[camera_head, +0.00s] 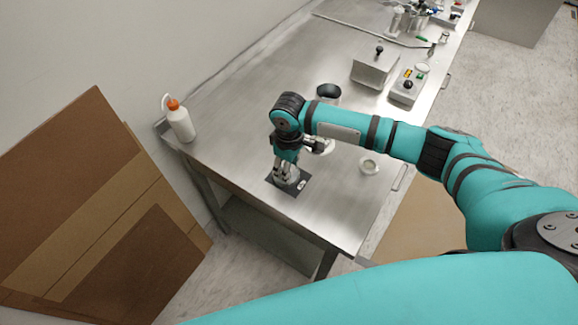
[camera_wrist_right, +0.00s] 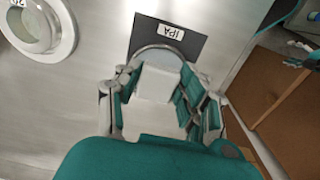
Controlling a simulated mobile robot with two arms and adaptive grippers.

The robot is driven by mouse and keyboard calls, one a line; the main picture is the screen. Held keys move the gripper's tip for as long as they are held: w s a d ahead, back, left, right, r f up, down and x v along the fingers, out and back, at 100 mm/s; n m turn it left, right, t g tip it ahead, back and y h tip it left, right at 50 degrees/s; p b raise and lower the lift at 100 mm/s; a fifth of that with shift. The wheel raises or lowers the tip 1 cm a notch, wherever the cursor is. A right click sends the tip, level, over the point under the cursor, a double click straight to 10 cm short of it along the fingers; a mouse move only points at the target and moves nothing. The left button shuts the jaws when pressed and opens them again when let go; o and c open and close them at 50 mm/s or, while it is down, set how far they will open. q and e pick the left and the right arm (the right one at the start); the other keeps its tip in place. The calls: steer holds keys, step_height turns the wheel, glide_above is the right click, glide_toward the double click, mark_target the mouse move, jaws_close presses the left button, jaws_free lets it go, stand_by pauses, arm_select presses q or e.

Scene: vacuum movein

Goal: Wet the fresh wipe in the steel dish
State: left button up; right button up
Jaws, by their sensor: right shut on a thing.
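My right gripper (camera_head: 287,174) points down over a dark mat (camera_head: 298,188) at the near end of the steel bench. In the right wrist view my right gripper (camera_wrist_right: 160,95) is shut on a white, square-edged wipe (camera_wrist_right: 155,84). The steel dish (camera_wrist_right: 160,50) shows as a rounded rim behind the wipe, on the dark mat with an upside-down "IPA" label (camera_wrist_right: 171,32). The wipe overlaps the dish in that view; contact with its inside is hidden. A small teal and dark part at the right wrist view's right edge may be my left gripper (camera_wrist_right: 308,62).
A white bottle with an orange cap (camera_head: 180,122) stands at the bench's left edge. A dark round thing (camera_head: 327,92), a steel box (camera_head: 375,68) and a switch box (camera_head: 408,87) stand farther back. Cardboard (camera_head: 110,200) leans left.

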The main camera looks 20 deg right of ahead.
steer(key=shift+f, duration=0.5)
stand_by(0.4)
steer(key=shift+s+f, duration=0.15)
stand_by(1.9)
step_height(320, 180, up, 7)
steer(key=p, duration=0.8)
stand_by(0.7)
